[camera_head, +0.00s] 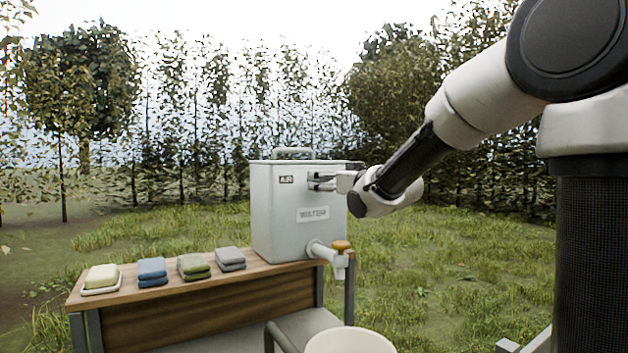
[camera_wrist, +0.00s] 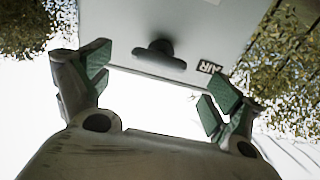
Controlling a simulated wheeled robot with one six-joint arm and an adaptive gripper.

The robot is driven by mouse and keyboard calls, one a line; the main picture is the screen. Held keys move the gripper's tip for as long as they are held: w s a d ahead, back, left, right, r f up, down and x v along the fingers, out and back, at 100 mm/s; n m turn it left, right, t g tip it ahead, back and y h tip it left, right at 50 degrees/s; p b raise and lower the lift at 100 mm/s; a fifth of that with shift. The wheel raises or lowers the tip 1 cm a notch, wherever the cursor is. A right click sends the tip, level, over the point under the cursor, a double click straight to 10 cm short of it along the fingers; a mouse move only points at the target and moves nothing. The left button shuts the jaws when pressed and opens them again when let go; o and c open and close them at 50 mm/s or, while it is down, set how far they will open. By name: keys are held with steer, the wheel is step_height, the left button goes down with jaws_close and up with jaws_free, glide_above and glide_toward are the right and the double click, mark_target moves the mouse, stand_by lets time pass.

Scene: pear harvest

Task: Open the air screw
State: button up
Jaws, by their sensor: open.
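The air screw (camera_wrist: 160,54) is a dark knob with a crossbar on the pale tank face, beside the AIR label (camera_wrist: 209,68), in the wrist view. The tank (camera_head: 283,235) stands on a wooden table, with its AIR label (camera_head: 286,180) near the top, in the head view. My gripper (camera_head: 322,181) is at the tank's upper right, beside that label, and hides the screw there. In the wrist view my gripper (camera_wrist: 157,82) is open, with its green-padded fingers wide apart and the knob ahead between them. I see no finger touching the knob.
A tap (camera_head: 330,256) with an orange handle sticks out low on the tank, above a white bucket (camera_head: 349,342). Soap (camera_head: 102,277) and several folded cloths (camera_head: 193,266) lie on the table (camera_head: 190,300). Grass and trees lie behind.

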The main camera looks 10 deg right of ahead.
steer(key=x, duration=0.6)
steer(key=c, duration=1.1)
